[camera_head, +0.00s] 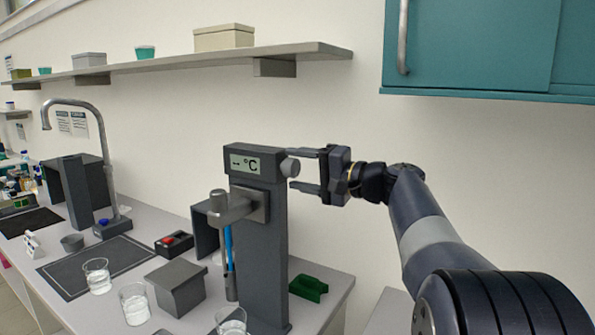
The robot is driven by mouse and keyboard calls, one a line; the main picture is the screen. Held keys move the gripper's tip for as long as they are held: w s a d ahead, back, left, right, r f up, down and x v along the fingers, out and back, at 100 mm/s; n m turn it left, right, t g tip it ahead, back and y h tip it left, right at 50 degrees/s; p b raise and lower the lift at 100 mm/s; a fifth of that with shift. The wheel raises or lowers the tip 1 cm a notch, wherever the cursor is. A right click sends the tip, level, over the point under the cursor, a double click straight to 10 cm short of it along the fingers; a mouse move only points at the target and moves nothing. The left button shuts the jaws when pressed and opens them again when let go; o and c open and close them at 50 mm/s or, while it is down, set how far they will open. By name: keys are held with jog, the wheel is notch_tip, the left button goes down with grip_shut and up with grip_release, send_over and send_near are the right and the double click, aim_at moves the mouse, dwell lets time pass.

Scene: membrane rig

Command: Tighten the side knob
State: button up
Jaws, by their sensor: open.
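The side knob (290,167) is a small grey cylinder on the right side of the dark grey rig column (262,240), near its top. A display (245,164) reading "°C" is on the column's front, just left of the knob. My gripper (306,169) is open. Its two fingers point left, one above and one below the knob's height, with their tips at or close to the knob. I cannot tell whether the fingers touch it. A clamp arm on the column holds a blue probe (229,250) hanging down.
Glass beakers (135,302), a grey box (175,285), and a black box with a red button (174,243) stand on the bench left of the column. A green object (308,288) lies at its right. A shelf (200,62) and teal cabinet (470,45) hang above.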

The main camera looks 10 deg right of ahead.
jog(key=b+v, duration=0.2)
jog(key=v, duration=0.8)
jog(key=shift+a, duration=0.1)
jog(key=p+x, duration=0.2)
jog(key=x, duration=0.8)
jog(key=shift+w+a, duration=0.25)
jog(key=shift+w, duration=0.05)
jog(key=shift+d, duration=0.1)
jog(key=shift+s, duration=0.1)
